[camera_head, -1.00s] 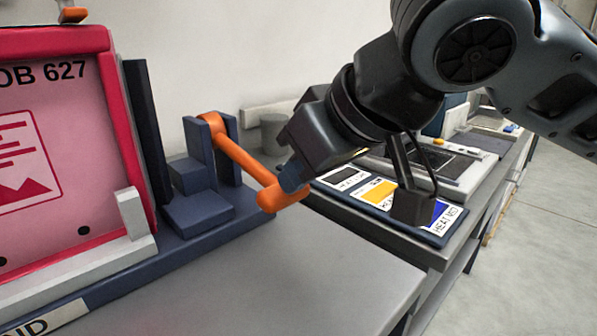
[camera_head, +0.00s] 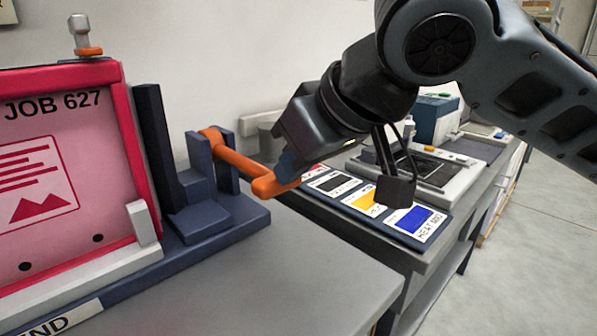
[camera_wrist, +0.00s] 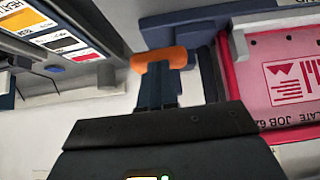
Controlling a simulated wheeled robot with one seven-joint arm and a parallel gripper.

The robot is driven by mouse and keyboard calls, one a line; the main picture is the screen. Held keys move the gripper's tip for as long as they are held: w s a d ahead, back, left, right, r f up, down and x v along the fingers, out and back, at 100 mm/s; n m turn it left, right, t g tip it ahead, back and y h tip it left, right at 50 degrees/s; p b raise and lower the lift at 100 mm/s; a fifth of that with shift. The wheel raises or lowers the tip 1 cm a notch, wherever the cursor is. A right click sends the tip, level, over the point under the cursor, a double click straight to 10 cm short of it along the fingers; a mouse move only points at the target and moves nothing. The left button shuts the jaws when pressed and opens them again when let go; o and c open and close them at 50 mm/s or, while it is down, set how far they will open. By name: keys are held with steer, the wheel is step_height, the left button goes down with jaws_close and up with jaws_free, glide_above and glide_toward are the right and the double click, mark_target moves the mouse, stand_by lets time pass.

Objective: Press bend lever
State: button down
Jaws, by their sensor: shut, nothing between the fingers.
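The bend lever is an orange bar (camera_head: 238,162) hinged between two dark blue posts on the bending unit (camera_head: 200,220). It slopes down towards the right and ends in an orange crossbar handle (camera_head: 272,183). My gripper (camera_head: 288,168) comes down from the right, with its blue fingertips at the handle's right end. In the wrist view the shut, empty fingers (camera_wrist: 158,85) overlap the handle (camera_wrist: 160,58), which shows just beyond the tips. They appear to touch it; the exact contact is hidden.
A pink plate marked JOB 627 (camera_head: 62,130) stands left of the lever on the same unit. A board of coloured labelled cards (camera_head: 345,190) lies to the right, below my wrist. Bare grey bench (camera_head: 250,285) is clear in front.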

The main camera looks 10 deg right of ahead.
steer(key=v, duration=1)
steer(key=shift+s+d, duration=0.15)
steer(key=shift+s, duration=0.05)
steer(key=shift+f, duration=0.1)
